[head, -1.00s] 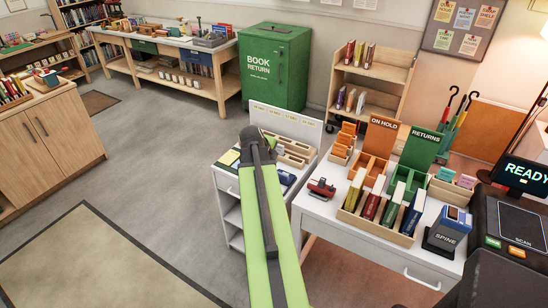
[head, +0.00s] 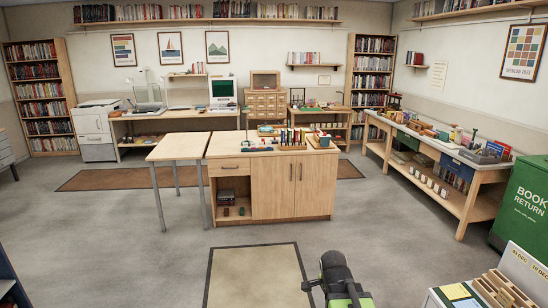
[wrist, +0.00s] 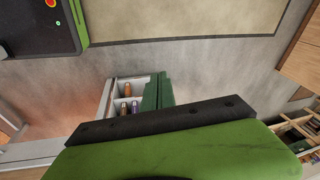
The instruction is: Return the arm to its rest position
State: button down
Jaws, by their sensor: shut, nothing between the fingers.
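In the head view, part of my green arm with a dark grey joint (head: 338,272) shows low at the bottom edge, right of centre. My gripper does not show clearly there. In the wrist view, my green wrist housing with a bolted black edge fills the bottom. Beyond its middle, my gripper (wrist: 158,84) appears as two narrow dark green pieces side by side, with no gap and nothing held. Their lower ends are hidden by the black edge.
A wooden cabinet (head: 285,190) and a table (head: 180,147) stand ahead. A long bench (head: 448,165) and the green book return bin (head: 522,205) are at right. Grey floor and a beige mat (head: 255,278) lie clear in front. A pale caddy (wrist: 112,100) with bottles shows in the wrist view.

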jog(key=s+a+n+g+y, duration=0.1)
jog(key=s+a+n, duration=0.4)
jog(key=n, duration=1)
jog(key=shift+s+f+g+y, duration=0.3)
jog(key=shift+s+f+g, duration=0.1)
jog(key=shift+g, duration=0.2)
